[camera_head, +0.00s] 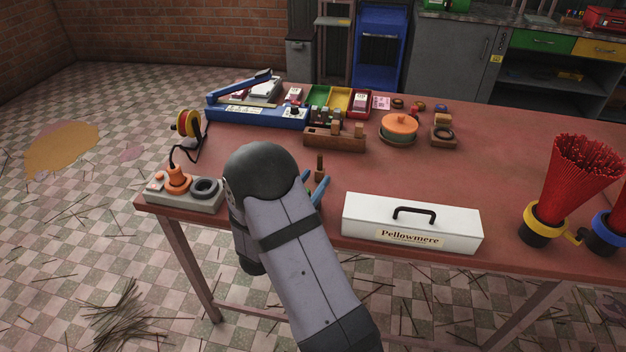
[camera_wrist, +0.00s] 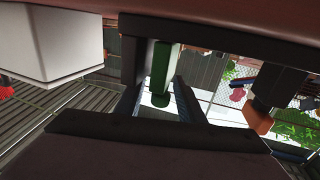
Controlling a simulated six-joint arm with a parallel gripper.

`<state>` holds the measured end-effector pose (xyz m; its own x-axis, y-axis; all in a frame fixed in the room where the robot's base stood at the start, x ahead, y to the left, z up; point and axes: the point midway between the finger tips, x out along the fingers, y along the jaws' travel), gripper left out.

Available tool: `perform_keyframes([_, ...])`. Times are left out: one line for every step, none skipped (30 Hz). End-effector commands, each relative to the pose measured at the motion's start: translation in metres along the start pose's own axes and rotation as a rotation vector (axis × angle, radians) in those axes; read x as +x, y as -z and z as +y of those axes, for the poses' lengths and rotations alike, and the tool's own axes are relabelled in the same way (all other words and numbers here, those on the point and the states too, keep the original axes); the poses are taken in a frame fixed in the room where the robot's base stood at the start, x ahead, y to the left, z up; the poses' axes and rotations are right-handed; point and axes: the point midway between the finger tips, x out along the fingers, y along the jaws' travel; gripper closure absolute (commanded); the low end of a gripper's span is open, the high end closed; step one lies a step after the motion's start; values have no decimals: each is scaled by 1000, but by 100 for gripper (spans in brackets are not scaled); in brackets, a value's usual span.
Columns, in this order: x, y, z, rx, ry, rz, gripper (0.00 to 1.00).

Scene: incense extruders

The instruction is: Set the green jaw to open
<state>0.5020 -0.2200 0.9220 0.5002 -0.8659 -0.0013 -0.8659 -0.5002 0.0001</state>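In the wrist view, a green upright piece (camera_wrist: 160,72), which looks like the green jaw, shows between the two blue-lined fingers of my gripper (camera_wrist: 158,98). The fingers stand apart with a gap on each side of it, and I see no contact. In the head view my gripper (camera_head: 314,188) is largely hidden behind my arm at the table's front edge, with parts of its blue fingers showing. A small brown post (camera_head: 320,164) stands just behind them. I cannot make out the green jaw in the head view, nor tell its setting.
A white box (camera_head: 410,222) labelled Pellowmere stands right of my gripper; a white box corner also shows in the wrist view (camera_wrist: 55,35). A grey base (camera_head: 186,194) with an orange part stands left. A wooden block rack (camera_head: 335,139) is behind. The red tabletop (camera_head: 490,150) is clear at centre right.

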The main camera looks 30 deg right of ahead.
Motion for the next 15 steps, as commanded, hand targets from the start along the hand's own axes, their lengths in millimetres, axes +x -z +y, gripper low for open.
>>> perform_keyframes([2, 0, 0, 0, 0, 0, 65])
perform_keyframes([2, 0, 0, 0, 1, 0, 65])
perform_keyframes([2, 0, 0, 0, 1, 0, 65])
perform_keyframes([2, 0, 0, 0, 2, 0, 65])
perform_keyframes([2, 0, 0, 0, 2, 0, 65])
perform_keyframes([2, 0, 0, 0, 2, 0, 65])
perform_keyframes([2, 0, 0, 0, 2, 0, 65])
perform_keyframes([2, 0, 0, 0, 2, 0, 65])
perform_keyframes([2, 0, 0, 0, 1, 0, 65])
perform_keyframes([2, 0, 0, 0, 1, 0, 72])
perform_keyframes([2, 0, 0, 0, 1, 0, 79])
perform_keyframes([2, 0, 0, 0, 1, 1, 89])
perform_keyframes([2, 0, 0, 0, 1, 1, 96])
perform_keyframes([2, 0, 0, 0, 1, 1, 100])
perform_keyframes([2, 0, 0, 0, 1, 1, 100])
